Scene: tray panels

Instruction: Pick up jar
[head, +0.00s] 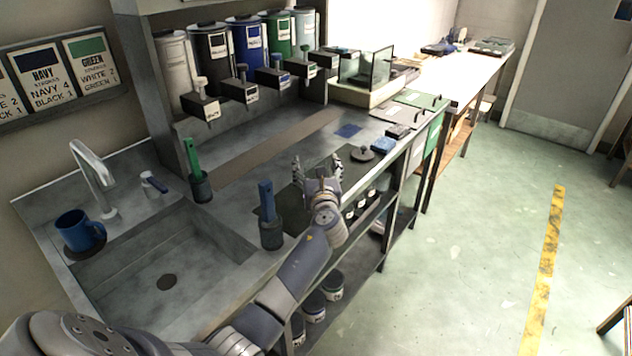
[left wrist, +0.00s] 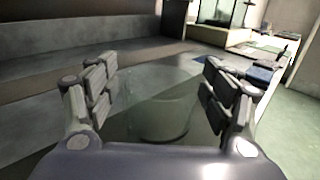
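A clear glass jar (left wrist: 163,115) stands between the two spread fingers of my left gripper in the left wrist view. There the fingers stand on both sides of the jar, with gaps visible. In the head view the jar cannot be made out clearly behind the gripper. My right gripper is not in view.
A blue-handled brush in a dark holder (head: 270,228) stands close left of my arm, and a green-handled one (head: 198,180) farther back. A round grey lid (head: 361,153) and blue sponge (head: 383,145) lie right of the gripper. The sink (head: 165,255) is at left.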

